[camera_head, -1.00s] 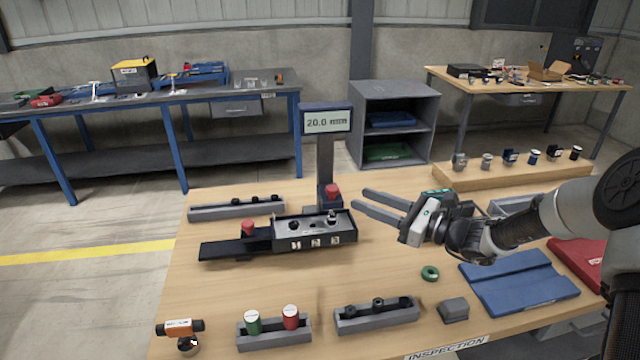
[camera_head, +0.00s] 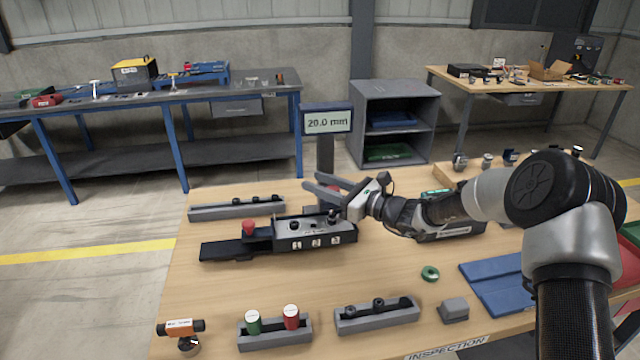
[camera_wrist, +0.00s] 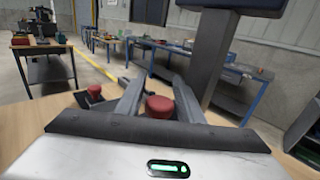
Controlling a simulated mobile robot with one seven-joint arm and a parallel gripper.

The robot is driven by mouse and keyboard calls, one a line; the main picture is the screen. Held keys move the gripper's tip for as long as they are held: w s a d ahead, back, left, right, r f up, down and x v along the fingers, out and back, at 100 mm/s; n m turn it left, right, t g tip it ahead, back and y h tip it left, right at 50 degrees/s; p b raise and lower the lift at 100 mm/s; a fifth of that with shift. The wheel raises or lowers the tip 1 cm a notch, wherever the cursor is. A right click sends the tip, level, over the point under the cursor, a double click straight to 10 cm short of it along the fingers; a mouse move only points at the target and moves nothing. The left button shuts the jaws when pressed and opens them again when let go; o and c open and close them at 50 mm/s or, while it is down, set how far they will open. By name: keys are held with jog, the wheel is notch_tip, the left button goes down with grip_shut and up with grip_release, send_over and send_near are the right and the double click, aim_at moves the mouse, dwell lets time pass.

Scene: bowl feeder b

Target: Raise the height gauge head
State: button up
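The height gauge stands at the back of the wooden bench, with a dark column (camera_head: 325,158) and a display (camera_head: 327,121) reading 20.0 mm. Its head is mostly hidden behind my gripper in the head view. In the wrist view its red knob (camera_wrist: 160,106) sits between my two fingers, in front of the column (camera_wrist: 210,55). My gripper (camera_head: 312,181) is open, one finger on each side of the knob; it also shows in the wrist view (camera_wrist: 158,85). I cannot tell whether either finger touches the knob.
A black fixture (camera_head: 300,240) with numbered places and a red-knobbed slide (camera_head: 248,227) lies just in front of the gauge. Grey trays (camera_head: 236,208) and (camera_head: 376,315) hold dark parts. A green ring (camera_head: 430,273) lies at right.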

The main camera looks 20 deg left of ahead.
grip_shut()
jog(key=shift+r+p, duration=0.9)
jog(key=shift+r, duration=1.45)
grip_release()
jog(key=shift+d, duration=0.1)
jog(key=v, duration=1.7)
jog(key=shift+b, duration=0.35)
